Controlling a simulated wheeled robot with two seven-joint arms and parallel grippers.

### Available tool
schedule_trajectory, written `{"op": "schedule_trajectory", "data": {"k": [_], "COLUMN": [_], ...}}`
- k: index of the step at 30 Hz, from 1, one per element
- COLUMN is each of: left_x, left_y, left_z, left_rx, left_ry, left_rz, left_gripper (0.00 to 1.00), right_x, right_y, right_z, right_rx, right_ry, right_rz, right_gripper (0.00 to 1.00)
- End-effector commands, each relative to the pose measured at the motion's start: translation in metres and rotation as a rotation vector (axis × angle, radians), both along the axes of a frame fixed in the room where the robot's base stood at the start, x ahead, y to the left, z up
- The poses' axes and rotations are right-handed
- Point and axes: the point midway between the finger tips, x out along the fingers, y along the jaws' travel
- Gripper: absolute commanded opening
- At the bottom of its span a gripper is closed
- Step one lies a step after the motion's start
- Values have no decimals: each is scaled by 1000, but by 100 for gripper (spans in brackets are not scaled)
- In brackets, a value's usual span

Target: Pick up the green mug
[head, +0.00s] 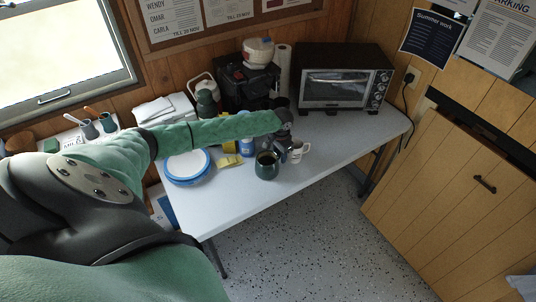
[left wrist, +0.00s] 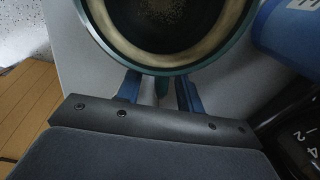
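The green mug (head: 266,166) stands upright on the white table, near its front edge, with something dark inside. In the left wrist view the green mug (left wrist: 78,28) fills the top, its dark contents inside a pale inner wall. My left gripper (head: 282,151) is just behind and right of the mug in the head view. My right gripper is in neither view.
A white mug (head: 300,150) stands close on the right of my left gripper. A blue can (head: 246,148), a yellow sponge (head: 230,161) and blue-rimmed plates (head: 187,165) are to the left. A toaster oven (head: 343,80) and coffee maker (head: 240,82) stand behind. The table's front right is clear.

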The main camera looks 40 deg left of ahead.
Motion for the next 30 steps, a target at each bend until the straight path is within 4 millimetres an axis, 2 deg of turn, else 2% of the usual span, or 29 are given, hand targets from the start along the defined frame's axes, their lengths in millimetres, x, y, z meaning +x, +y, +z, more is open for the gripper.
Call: {"op": "schedule_trajectory", "data": {"k": [7,8,13,30], "left_x": [0,0,0,1], "left_y": [0,0,0,0], "left_z": [-2,-2,-2,4], "left_rx": [0,0,0,0], "left_ry": [0,0,0,-2], "left_rz": [0,0,-1,-1], "left_gripper": [37,33,0,0], "right_x": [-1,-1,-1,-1], "right_y": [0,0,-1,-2], "right_z": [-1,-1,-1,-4], "right_rx": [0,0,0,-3], "right_ry": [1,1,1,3], "right_rz": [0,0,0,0], "right_gripper": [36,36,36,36]}}
